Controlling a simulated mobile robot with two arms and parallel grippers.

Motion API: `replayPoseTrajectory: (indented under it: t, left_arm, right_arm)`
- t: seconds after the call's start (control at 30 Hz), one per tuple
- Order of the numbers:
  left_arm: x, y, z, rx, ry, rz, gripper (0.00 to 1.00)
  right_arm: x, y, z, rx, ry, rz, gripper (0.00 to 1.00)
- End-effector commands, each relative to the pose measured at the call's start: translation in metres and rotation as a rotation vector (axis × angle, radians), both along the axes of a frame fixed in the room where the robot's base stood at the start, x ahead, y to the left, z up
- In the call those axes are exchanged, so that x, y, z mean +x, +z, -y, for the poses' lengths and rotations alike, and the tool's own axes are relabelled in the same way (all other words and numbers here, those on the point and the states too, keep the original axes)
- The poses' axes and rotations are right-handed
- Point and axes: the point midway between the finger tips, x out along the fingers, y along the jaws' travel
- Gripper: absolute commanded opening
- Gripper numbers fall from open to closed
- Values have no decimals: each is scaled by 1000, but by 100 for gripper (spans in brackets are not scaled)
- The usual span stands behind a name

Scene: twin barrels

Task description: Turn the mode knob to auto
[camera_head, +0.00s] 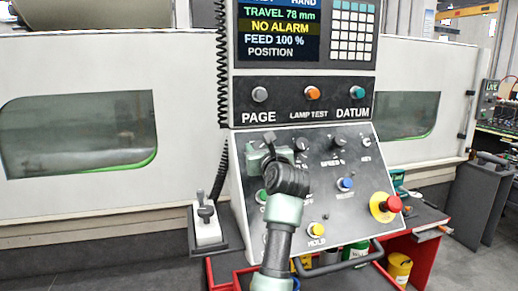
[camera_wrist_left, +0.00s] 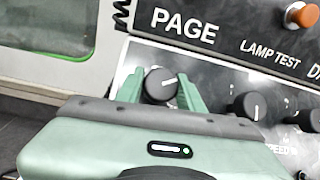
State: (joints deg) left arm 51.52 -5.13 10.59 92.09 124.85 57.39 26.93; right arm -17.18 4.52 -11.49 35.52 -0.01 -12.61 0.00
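A round black knob (camera_wrist_left: 160,84) with a white pointer line sits between my left gripper's two green fingers in the left wrist view. Its line points right and slightly up. Any label of this knob is hidden, so I cannot read its setting. My left gripper (camera_head: 264,146) is at the upper left of the sloped control panel (camera_head: 350,217) in the head view, covering that corner. In the left wrist view the fingers of the left gripper (camera_wrist_left: 160,88) stand apart, one on each side of the knob, with small gaps seeming to remain. My right gripper is not in view.
More black knobs (camera_head: 336,141) are to the right on the panel. A red emergency button (camera_head: 393,204), a blue button (camera_head: 345,184) and a yellow button (camera_head: 318,229) are lower. Above are PAGE, LAMP TEST and DATUM buttons and a screen (camera_head: 279,33). A joystick (camera_head: 205,212) stands left.

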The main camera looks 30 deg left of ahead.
Motion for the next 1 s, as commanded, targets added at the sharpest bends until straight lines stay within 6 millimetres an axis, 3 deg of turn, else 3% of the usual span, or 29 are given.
replayPoseTrajectory:
  t: [0.27,0.73,1.0]
  left_arm:
    - [1,-1,2,-17,14,22,0]
    - [2,-2,3,-182,211,218,0]
    - [2,4,3,-308,371,368,0]
  right_arm:
    - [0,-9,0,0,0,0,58]
    - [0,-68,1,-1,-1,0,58]
    - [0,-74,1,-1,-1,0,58]
